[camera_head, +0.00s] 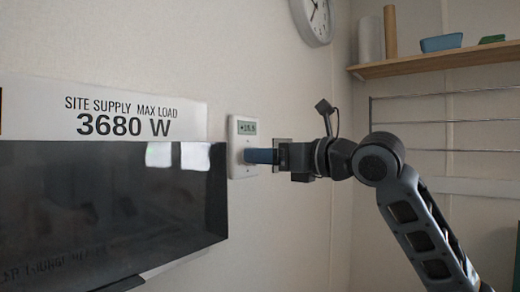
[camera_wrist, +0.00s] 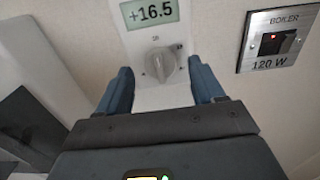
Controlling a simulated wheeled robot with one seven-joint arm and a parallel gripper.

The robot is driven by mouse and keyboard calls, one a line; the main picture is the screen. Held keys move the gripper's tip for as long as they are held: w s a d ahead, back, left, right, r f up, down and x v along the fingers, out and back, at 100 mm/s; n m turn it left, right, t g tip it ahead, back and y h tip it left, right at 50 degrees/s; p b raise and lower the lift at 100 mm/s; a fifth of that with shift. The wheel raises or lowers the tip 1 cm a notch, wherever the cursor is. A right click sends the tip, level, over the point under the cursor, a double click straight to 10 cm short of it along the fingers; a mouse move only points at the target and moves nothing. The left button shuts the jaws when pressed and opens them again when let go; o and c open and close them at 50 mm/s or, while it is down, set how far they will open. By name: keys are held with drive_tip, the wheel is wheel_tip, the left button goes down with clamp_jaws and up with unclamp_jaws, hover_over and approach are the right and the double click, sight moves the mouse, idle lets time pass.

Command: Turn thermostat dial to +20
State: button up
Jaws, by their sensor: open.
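The thermostat (camera_head: 243,130) is a white wall panel with a display on top and a dial below. In the wrist view its display (camera_wrist: 150,11) reads +16.5. The grey dial (camera_wrist: 159,63) sits under the display, its raised grip tilted slightly from upright. My gripper (camera_wrist: 158,78) is open, with one blue finger on each side of the dial. The fingers look apart from the dial, with a gap on both sides. In the head view my gripper (camera_head: 250,156) is at the lower part of the thermostat and hides the dial.
A boiler switch plate (camera_wrist: 283,40) marked 120 W is right of the thermostat. A dark panel (camera_head: 110,200) sticks out to the left, under a sign (camera_head: 120,117) reading 3680 W. A clock (camera_head: 313,18), wooden shelf (camera_head: 435,60) and wire rack (camera_head: 440,120) are higher or to the right.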

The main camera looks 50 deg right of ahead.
drive_tip(key=shift+w, duration=1.1)
drive_tip(key=c, duration=1)
drive_tip(key=shift+c, duration=0.2)
